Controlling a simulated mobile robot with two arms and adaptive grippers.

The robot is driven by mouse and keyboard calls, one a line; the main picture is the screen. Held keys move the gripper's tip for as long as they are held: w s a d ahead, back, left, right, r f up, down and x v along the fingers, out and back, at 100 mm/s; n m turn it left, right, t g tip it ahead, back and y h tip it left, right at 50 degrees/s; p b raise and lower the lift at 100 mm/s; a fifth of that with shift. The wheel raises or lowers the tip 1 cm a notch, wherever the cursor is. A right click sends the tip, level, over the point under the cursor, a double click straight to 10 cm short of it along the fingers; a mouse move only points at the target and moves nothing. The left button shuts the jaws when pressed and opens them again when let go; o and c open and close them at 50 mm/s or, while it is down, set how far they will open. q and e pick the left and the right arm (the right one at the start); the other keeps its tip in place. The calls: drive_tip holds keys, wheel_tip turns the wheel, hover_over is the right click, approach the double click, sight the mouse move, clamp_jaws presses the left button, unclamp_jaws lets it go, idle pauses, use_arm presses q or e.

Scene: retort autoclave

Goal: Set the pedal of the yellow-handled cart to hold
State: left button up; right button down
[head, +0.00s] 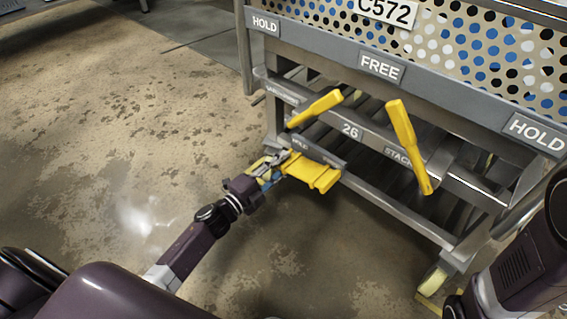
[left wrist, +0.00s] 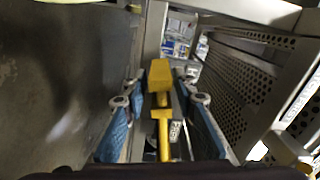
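The cart (head: 450,95) has a perforated basket, a plate marked C572 and two yellow handles (head: 408,145) (head: 316,108). A wide yellow pedal (head: 314,172) sticks out low at its near left side, beside a small grey label plate. My left gripper (head: 270,168) is at the pedal's left end. In the left wrist view, my left gripper's blue-padded fingers (left wrist: 162,125) stand apart on either side of a yellow part (left wrist: 160,80), likely the pedal; I cannot tell if they touch it. My right gripper is out of view.
The cart's upper rail (head: 450,104) reads HOLD, FREE, HOLD from left to right. A lower rail (head: 368,139) reads 26. A caster (head: 433,279) stands at the near right corner. The stained floor (head: 120,130) left of the cart is clear.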

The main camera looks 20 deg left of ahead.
use_arm(q)
drive_tip(key=v, duration=1.1)
drive_tip(key=shift+s, duration=0.25)
